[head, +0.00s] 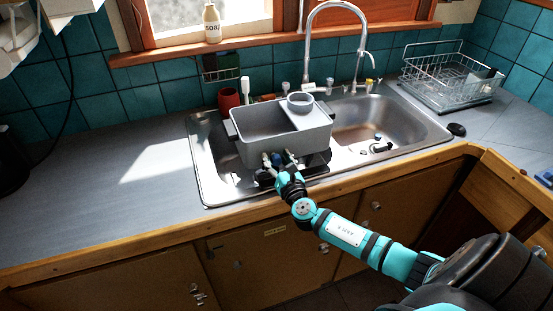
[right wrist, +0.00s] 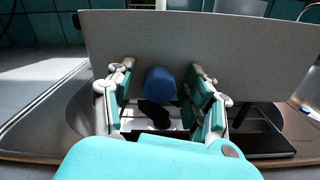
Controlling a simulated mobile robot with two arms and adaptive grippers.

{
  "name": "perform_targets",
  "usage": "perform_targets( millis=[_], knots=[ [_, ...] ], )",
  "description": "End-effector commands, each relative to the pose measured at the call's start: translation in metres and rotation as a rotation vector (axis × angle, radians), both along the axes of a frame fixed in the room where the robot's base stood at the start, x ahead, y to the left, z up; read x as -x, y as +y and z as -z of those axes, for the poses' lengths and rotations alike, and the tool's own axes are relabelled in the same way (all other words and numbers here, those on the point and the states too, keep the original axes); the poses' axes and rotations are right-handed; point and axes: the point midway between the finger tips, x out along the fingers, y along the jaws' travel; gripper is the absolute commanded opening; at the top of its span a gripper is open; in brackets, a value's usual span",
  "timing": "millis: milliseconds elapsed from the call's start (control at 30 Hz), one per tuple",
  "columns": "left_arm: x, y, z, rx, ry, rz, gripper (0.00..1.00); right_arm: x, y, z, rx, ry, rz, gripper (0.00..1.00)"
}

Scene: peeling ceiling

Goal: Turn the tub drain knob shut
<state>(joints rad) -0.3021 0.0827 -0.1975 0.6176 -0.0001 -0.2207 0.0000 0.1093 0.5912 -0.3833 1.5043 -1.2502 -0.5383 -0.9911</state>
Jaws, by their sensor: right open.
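The grey tub (head: 262,132) stands over the left basin of the sink on a dark base. Its flat front wall fills the upper middle of the right wrist view (right wrist: 240,45). The rounded blue drain knob (right wrist: 160,84) sticks out low on that wall, with a dark piece below it. My right gripper (head: 277,158) is open at the tub's front. In the right wrist view its two fingers stand left and right of the knob, with visible gaps on both sides. Whether the knob is turned open or shut I cannot tell. My left gripper is not in view.
A round grey bowl-like piece (head: 300,103) sits on the tub's top right. The right basin (head: 365,122) holds a few small items. A dish rack (head: 452,75) stands at the right and a tall faucet (head: 307,50) behind. The left counter (head: 110,185) is clear.

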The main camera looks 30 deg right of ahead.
Motion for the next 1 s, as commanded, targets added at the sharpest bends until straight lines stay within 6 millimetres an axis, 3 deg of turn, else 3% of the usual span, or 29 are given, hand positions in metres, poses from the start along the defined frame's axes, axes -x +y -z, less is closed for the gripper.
perform_targets(
  millis=[233,633,1000],
  knots=[
    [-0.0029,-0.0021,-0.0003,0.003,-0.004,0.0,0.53,-0.0003,0.0002,0.0002,0.0,0.001,-0.001,0.5],
    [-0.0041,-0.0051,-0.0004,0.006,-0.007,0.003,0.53,-0.0001,0.0002,0.0001,0.0,0.0,0.0,0.0],
    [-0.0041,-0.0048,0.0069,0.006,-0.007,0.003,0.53,0.0,0.0005,0.0022,-0.059,-0.014,-0.001,0.0]
  ],
)
